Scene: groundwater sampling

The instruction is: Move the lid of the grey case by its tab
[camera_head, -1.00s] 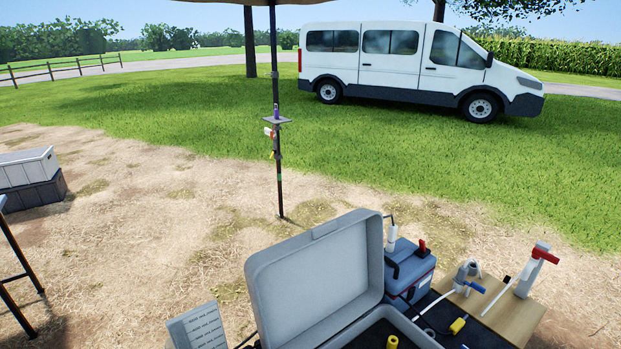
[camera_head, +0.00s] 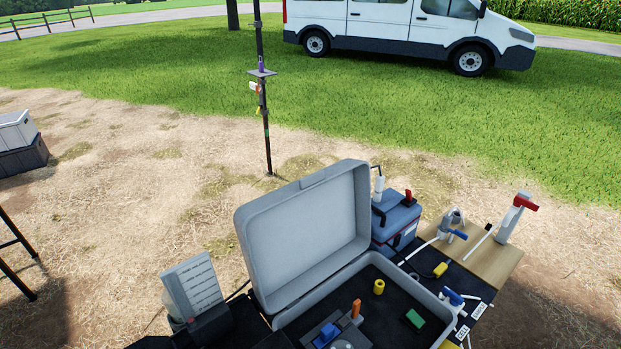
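The grey case (camera_head: 397,262) stands on a dark table at the bottom middle of the head view. Its lid (camera_head: 306,236) is raised, leaning back from the hinge at the far left side. A small tab (camera_head: 322,177) sits on the lid's top edge. Inside the dark interior are a yellow cylinder (camera_head: 379,287), a green block (camera_head: 414,319), an orange upright piece (camera_head: 356,308) and a blue piece (camera_head: 326,334). The near part of the case is cut off by the frame. My gripper does not show in this view.
A blue box (camera_head: 396,222) with a red-tipped part stands close behind the lid's right side. A wooden board (camera_head: 485,257) with a clamp and red-handled stand is to the right. A printed card (camera_head: 193,287) stands left of the case. A pole (camera_head: 265,120) rises behind.

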